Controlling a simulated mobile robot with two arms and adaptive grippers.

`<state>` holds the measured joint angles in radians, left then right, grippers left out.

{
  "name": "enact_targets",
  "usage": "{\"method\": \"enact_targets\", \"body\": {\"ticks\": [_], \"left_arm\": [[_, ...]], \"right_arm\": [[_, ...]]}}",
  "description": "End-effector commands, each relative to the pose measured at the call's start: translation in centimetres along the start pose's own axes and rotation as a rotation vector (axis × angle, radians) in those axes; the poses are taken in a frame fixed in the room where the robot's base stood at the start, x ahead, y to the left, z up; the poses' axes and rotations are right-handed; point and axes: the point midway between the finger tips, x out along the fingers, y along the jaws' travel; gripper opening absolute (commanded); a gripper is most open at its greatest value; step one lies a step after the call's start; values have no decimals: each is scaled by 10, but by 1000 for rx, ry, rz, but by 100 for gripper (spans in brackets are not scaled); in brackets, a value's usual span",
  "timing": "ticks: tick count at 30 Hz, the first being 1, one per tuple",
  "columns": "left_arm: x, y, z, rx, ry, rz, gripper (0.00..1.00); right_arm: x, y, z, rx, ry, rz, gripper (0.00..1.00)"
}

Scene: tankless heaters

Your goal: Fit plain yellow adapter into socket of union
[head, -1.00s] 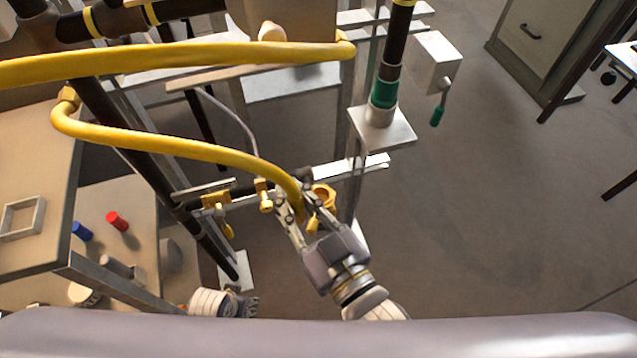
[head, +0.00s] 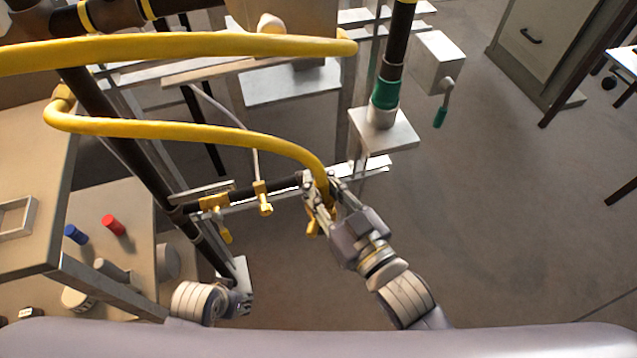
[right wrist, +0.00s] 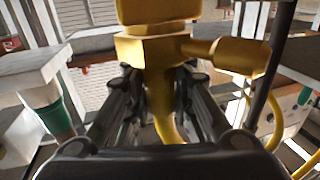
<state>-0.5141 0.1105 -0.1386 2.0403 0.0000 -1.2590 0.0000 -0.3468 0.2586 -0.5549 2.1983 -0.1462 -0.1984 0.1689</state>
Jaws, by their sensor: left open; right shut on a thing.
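My right gripper (head: 322,188) is shut on the end of the yellow hose (head: 230,136), at the right end of the dark horizontal pipe. In the right wrist view the hose (right wrist: 168,128) runs down between the fingers. A yellow fitting (right wrist: 152,50) with flat faces and a side branch stands at the fingertips. I cannot tell which part is the plain adapter and which the union, or whether they are joined. A yellow part (head: 312,226) shows below the gripper in the head view. My left gripper (head: 243,298) is open and empty low in the view, partly hidden.
Yellow valve-like fittings (head: 263,198) sit on the dark pipe (head: 245,190) left of my right gripper. A green-banded pipe (head: 385,92) stands behind it.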

Motion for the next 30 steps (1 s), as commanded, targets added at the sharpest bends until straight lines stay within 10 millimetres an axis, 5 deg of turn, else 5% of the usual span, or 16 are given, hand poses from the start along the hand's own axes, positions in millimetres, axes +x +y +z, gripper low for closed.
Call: {"method": "enact_targets", "body": {"ticks": [6,7,11,23,30], "left_arm": [[-1,0,0,0,0,0,41],[-2,0,-1,0,1,0,41],[-1,0,0,0,1,0,41],[-1,0,-1,0,2,1,41],[5,0,2,1,0,1,41]], "right_arm": [[0,0,2,0,1,0,0],[0,0,3,0,0,0,19],[0,0,2,0,0,0,44],[-2,0,-1,0,0,0,44],[-36,-1,0,1,-4,-1,44]]}}
